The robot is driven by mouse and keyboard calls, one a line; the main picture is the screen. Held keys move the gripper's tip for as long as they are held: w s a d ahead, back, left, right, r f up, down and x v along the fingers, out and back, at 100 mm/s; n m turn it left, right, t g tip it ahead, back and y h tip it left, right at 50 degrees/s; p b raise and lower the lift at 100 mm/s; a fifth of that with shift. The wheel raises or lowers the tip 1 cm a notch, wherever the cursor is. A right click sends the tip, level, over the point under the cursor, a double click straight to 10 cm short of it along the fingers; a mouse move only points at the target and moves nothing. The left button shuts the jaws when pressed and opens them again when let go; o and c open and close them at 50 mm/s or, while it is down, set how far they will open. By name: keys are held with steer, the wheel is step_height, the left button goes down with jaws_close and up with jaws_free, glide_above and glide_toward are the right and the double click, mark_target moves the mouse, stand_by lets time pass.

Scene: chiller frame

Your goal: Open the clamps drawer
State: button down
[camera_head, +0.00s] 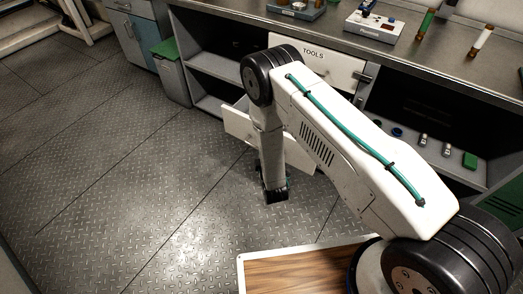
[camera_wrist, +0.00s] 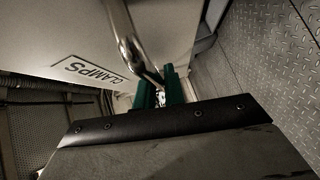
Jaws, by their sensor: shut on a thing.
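The clamps drawer shows in the wrist view as a pale front with a "CLAMPS" label (camera_wrist: 92,72). A shiny metal bar handle (camera_wrist: 124,38) runs along this front. My gripper (camera_wrist: 160,92), with green fingers, is shut on the far end of the handle. In the head view a white drawer front (camera_head: 239,122) stands out from the cabinet below the tools drawer, on both sides of my forearm. My gripper (camera_head: 275,190) is low at this front there, its fingers mostly hidden. The drawer's inside is hidden by my arm.
The closed tools drawer (camera_head: 325,66) is above, under the metal worktop (camera_head: 270,28). Open shelves with small parts (camera_head: 422,141) are at the right. A grey bin with a green lid (camera_head: 168,58) stands left. The tread-plate floor (camera_head: 120,150) is clear in front.

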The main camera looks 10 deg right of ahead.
steer(key=c, duration=1.5)
jaws_free()
steer(key=shift+s, duration=0.1)
steer(key=s+r, duration=0.1)
steer(key=s, duration=0.6)
steer(key=shift+s+d, duration=0.3)
steer(key=shift+d, duration=0.1)
